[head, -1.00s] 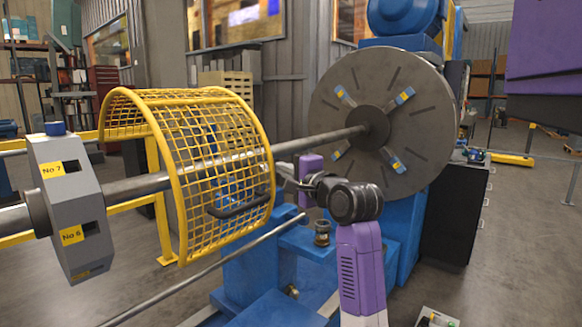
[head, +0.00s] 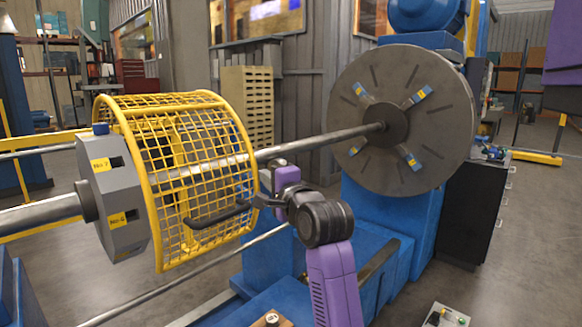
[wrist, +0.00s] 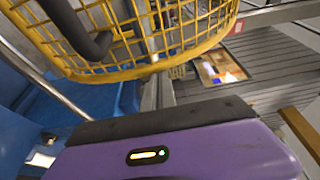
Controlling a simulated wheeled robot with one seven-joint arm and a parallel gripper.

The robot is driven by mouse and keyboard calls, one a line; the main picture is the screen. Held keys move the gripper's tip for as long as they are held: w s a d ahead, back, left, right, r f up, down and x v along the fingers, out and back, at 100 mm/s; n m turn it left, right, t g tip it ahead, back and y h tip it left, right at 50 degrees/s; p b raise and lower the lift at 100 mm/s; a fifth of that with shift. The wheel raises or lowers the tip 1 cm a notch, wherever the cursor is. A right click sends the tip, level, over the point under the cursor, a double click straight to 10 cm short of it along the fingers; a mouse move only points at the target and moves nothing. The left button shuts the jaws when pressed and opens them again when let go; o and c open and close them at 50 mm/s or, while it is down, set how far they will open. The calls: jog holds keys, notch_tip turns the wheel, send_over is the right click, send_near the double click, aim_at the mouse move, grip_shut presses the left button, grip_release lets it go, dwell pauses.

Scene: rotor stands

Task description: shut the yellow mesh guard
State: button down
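The yellow mesh guard (head: 190,140) is a curved cage around the steel shaft (head: 320,143), covering its top and near side. Its lower front edge hangs below the shaft. A black bar handle (head: 218,214) is fixed to the mesh low on the near side. My purple and dark gripper (head: 263,200) is at the right end of this handle; I cannot tell whether it touches it. In the wrist view the handle (wrist: 80,28) and the guard's lower rim (wrist: 120,72) show above my purple gripper body. The fingertips are too unclear to tell their opening.
A grey block (head: 112,200) labelled No 7 and No 6 sits on the shaft left of the guard. A large grey disc (head: 440,115) stands at the shaft's right end. A thin rod (head: 185,278) runs below the guard, above the blue base (head: 375,255). Grey floor lies in front.

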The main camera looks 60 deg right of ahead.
jog(key=w+a, duration=0.1)
jog(key=a, duration=0.4)
jog(key=w+a, duration=0.1)
jog(key=a, duration=0.3)
jog(key=w+a, duration=0.1)
jog(key=a, duration=0.4)
jog(key=shift+w+a, duration=0.3)
jog(key=shift+a, duration=0.1)
jog(key=shift+w, duration=0.1)
jog(key=shift+d, duration=0.35)
jog(key=d, duration=0.1)
jog(key=s+d, duration=0.1)
jog(key=d, duration=0.1)
jog(key=shift+s+d+f, duration=0.1)
jog(key=shift+s+d, duration=0.2)
jog(key=shift+d, duration=0.1)
jog(key=p, duration=0.2)
send_near(227, 187)
jog(key=shift+v, duration=1.25)
jog(key=shift+d+b, duration=0.1)
jog(key=shift+b, duration=0.2)
